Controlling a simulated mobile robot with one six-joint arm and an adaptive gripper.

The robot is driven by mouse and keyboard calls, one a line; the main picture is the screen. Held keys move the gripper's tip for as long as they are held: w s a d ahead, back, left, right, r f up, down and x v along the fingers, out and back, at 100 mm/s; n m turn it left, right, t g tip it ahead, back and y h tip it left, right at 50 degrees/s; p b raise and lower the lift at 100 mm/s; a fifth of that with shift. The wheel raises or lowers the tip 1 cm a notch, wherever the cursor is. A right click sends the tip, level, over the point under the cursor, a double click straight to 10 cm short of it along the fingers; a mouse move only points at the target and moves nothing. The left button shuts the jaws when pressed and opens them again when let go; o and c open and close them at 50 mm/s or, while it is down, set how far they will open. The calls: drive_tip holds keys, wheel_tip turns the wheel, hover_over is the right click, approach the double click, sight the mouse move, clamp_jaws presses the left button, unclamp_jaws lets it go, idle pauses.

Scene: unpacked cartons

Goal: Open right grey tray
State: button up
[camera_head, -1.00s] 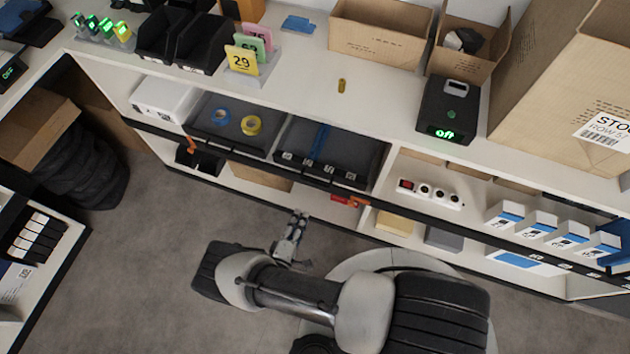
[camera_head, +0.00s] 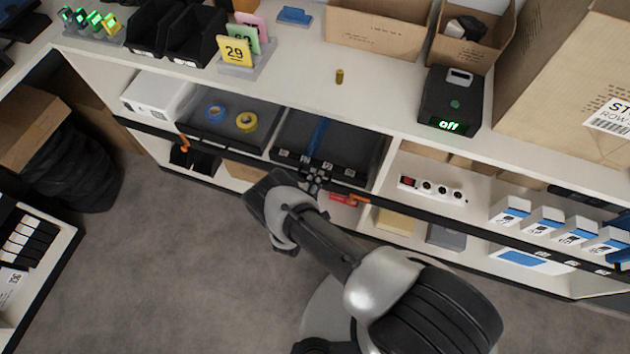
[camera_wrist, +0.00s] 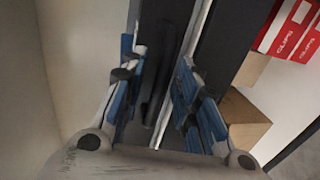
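The right grey tray (camera_head: 355,152) is a dark, shallow tray in the upper shelf bay, holding a blue strip and several small pieces along its front. Beside it, the left grey tray (camera_head: 228,128) holds a blue and a yellow tape roll. My gripper (camera_head: 317,178) is at the right tray's front edge, partly hidden by my wrist. In the wrist view, my gripper (camera_wrist: 160,85) has its blue-padded fingers apart, on either side of a dark bar-like part at the tray front. Whether the fingers touch it I cannot tell.
A black box with a green "off" display (camera_head: 450,100) and a small yellow cylinder (camera_head: 339,76) stand on the countertop. A white power strip (camera_head: 432,192) is right of the trays. Orange-red parts (camera_head: 345,198) lie below the right tray. The floor in front is clear.

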drive_tip(key=shift+w, duration=0.15)
drive_tip(key=shift+c, duration=0.3)
clamp_jaws()
drive_tip(key=shift+d, duration=0.1)
idle(0.4)
